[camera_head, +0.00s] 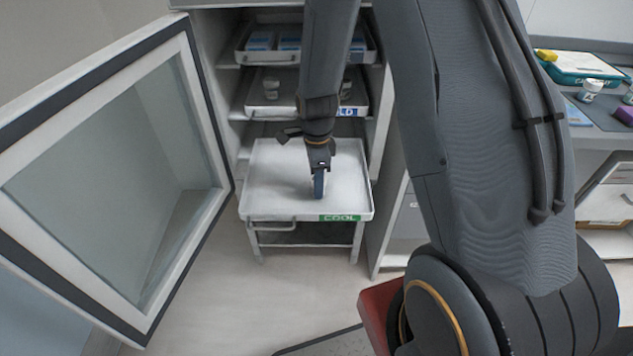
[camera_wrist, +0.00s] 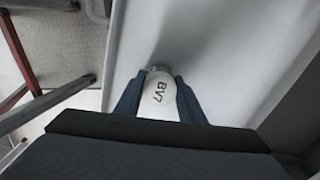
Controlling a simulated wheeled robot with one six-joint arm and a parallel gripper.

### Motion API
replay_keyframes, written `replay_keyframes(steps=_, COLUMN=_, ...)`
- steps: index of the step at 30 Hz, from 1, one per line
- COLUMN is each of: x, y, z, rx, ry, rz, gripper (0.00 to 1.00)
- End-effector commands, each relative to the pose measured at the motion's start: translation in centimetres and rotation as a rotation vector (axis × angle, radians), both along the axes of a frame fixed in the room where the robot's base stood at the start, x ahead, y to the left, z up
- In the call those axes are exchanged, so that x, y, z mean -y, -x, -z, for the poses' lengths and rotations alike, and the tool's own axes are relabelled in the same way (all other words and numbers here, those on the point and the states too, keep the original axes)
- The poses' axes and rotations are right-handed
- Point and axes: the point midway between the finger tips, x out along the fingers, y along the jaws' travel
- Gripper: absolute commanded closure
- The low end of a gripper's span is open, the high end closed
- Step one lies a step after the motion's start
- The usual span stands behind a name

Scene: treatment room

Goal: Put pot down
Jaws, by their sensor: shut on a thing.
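The pot (camera_wrist: 159,94) is a small round container with a white top marked "BV7", seen in the wrist view. My gripper (camera_wrist: 158,98) is shut on it, with one dark finger on each side. In the head view my gripper (camera_head: 319,184) points down over a white tray marked "COOL" (camera_head: 270,205), and the pot is hidden there behind the gripper. The tray surface around it is bare. I cannot tell whether the pot touches the tray.
The tray is pulled out of an open cabinet; its glass door (camera_head: 110,190) stands open at left. Upper shelves hold another tray (camera_head: 262,112) with small pots and one with blue packs (camera_head: 262,42). A counter (camera_head: 600,140) with several items is at right.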

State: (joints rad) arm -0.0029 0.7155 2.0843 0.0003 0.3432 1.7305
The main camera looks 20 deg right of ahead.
Motion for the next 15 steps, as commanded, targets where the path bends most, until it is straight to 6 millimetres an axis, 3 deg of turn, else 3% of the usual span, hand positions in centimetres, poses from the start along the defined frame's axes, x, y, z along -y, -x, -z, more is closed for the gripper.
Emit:
replay_keyframes(steps=12, x=-0.01, y=0.0, z=0.52, rx=0.0, ry=0.0, rz=0.0, gripper=0.87)
replay_keyframes(steps=13, x=-0.01, y=0.0, z=0.45, rx=0.0, ry=0.0, rz=0.0, gripper=0.59)
replay_keyframes(steps=15, x=-0.01, y=0.0, z=0.43, rx=0.0, ry=0.0, rz=-0.001, gripper=0.48)
